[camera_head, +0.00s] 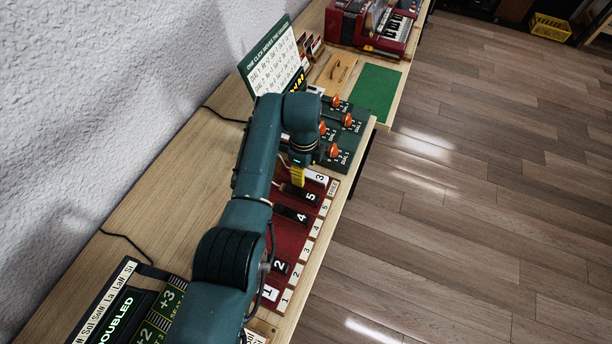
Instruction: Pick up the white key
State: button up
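A red board (288,237) on the bench carries black and white keys. One white key marked 3 (317,176) lies at the board's far end. Another white piece marked 1 (269,292) lies at its near end. Black keys marked 5 (309,196), 4 (291,213) and 2 (280,267) lie between them. My gripper (297,180) is over the far end of the board, just left of the white key marked 3. A yellow part shows at its end. The fingers are too small and covered to tell whether they are open.
A dark green panel with several orange-red knobs (347,119) stands just beyond the board. A sign (275,62) leans at the wall side. A green mat (377,91) and a red keyboard box (350,25) lie farther off. A display panel (122,309) is at the near left.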

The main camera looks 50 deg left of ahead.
notch_tip(320, 180, down, 2)
jog(key=shift+f, duration=0.25)
jog(key=shift+c, duration=0.4)
grip_shut()
